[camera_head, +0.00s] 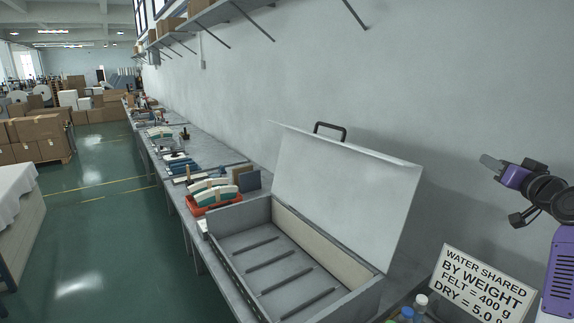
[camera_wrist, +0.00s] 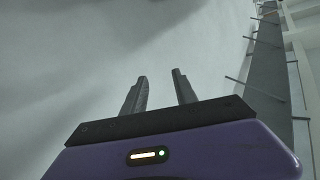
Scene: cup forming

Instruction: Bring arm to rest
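My gripper (camera_head: 488,160) is at the right of the head view, raised in the air near the wall, its fingers pointing left. In the wrist view my gripper (camera_wrist: 160,77) shows two dark fingers standing apart with nothing between them. It is open and empty, touching nothing that I can see. The purple arm behind it is bent at the right edge of the head view, and part of it is out of frame.
A grey box with a raised lid (camera_head: 345,195) stands open on the long bench (camera_head: 222,158), below and left of my gripper. A printed sign (camera_head: 483,285) and bottles (camera_head: 413,309) are at the lower right. Wall shelves (camera_head: 215,14) run above.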

